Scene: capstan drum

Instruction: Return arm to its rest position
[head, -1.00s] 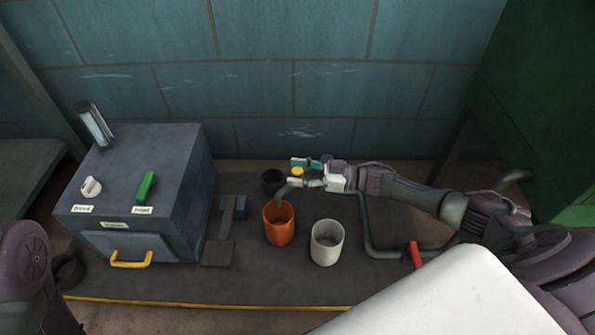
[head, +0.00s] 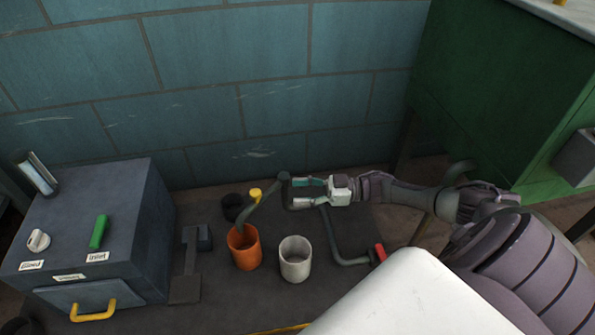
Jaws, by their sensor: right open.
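My right arm reaches in from the right, and its gripper (head: 293,193) is open, with its two fingers apart and pointing left. I see nothing held between them. The fingertips are close to the upper end of a grey curved spout (head: 262,202); I cannot tell whether they touch it. A yellow knob (head: 255,194) is just left of the gripper. The spout bends down into an orange cup (head: 244,248). A white cup (head: 295,259) stands right of it, below the gripper in the picture. My left gripper is not in view.
A dark box (head: 95,225) with a green handle (head: 99,232), a white knob (head: 38,240) and a yellow-handled drawer (head: 93,311) stands left. A pipe with a red handle (head: 380,252) runs below my right arm. A green cabinet (head: 490,90) stands right, a tiled wall (head: 200,80) behind.

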